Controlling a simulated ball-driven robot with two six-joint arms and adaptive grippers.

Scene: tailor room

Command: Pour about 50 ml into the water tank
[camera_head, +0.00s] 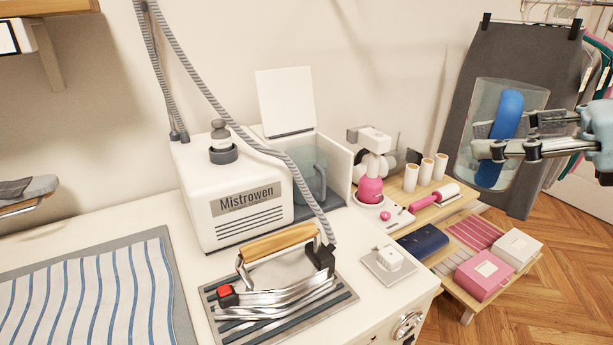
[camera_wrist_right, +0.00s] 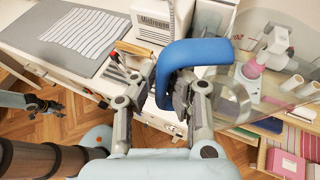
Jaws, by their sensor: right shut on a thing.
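My right gripper (camera_head: 504,138) is at the right of the head view, shut on the blue handle (camera_head: 509,100) of a clear jug (camera_head: 484,105). The jug is held roughly upright in the air; I cannot tell its water level. In the right wrist view the blue handle (camera_wrist_right: 192,52) sits between the fingers (camera_wrist_right: 170,88). The clear water tank (camera_head: 307,160) stands in the right part of the white Mistrowen steam station (camera_head: 207,172), under a raised white lid (camera_head: 285,98). The jug is to the right of the tank, apart from it. My left gripper (camera_wrist_right: 45,107) is small at the left of the right wrist view.
An iron (camera_head: 280,275) rests on a striped pad in front of the station. A grey hose (camera_head: 215,88) hangs across the station's front. A pink and white machine (camera_head: 372,175), cones and boxes stand to the tank's right. Striped cloth (camera_head: 95,295) lies at left.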

